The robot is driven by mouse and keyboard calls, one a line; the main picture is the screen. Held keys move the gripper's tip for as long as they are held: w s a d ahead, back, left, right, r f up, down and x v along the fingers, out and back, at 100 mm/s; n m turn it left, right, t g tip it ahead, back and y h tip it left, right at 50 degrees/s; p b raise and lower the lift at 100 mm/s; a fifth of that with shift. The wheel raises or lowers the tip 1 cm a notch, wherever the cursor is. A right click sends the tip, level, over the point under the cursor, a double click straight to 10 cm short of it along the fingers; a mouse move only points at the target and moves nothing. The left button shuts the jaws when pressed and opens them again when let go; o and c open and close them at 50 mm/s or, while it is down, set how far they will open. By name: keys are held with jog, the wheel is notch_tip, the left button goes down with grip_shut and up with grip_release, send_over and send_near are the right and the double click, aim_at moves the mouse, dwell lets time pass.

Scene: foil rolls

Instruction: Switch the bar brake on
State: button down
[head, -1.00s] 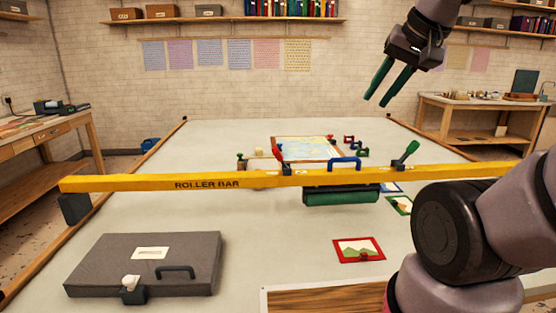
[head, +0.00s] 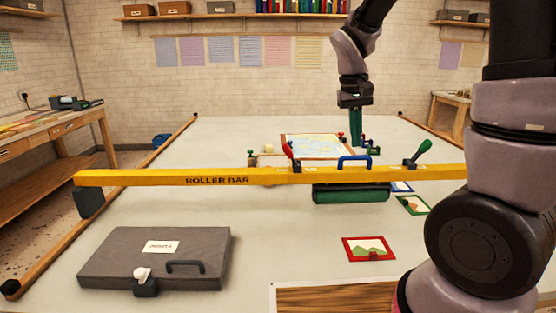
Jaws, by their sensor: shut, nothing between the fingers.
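The yellow roller bar (head: 140,178) spans the table from left to right. A small red-tipped lever (head: 290,155) stands on it left of a blue handle (head: 354,159). A larger green-handled lever (head: 418,153) stands on it further right, tilted up to the right. I cannot read which lever is the brake. My gripper (head: 355,144) points down with its green fingers together and empty. In the picture it is just above the blue handle, between the two levers, and seems to be beyond the bar. Its distance from the bar is hard to tell.
A green roller (head: 350,194) hangs under the bar. A grey case (head: 120,260) lies front left, and a red-framed picture (head: 369,249) front right. A map-like sheet (head: 315,146) and several small coloured pieces lie behind the bar. The table's left middle is clear.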

jog(key=w+a+f+n+h, duration=0.3)
jog(key=w+f+h, duration=0.3)
jog(key=f, duration=0.4)
jog(key=n+t+h, duration=0.7)
jog(key=n+t, duration=0.5)
jog(key=t, duration=0.5)
send_near(290, 155)
jog(key=a, duration=0.4)
jog(key=shift+a+f, duration=0.2)
jog(key=shift+f, duration=0.2)
jog(key=x, duration=1)
jog(key=shift+d+f, duration=0.1)
jog(key=shift+f, duration=0.05)
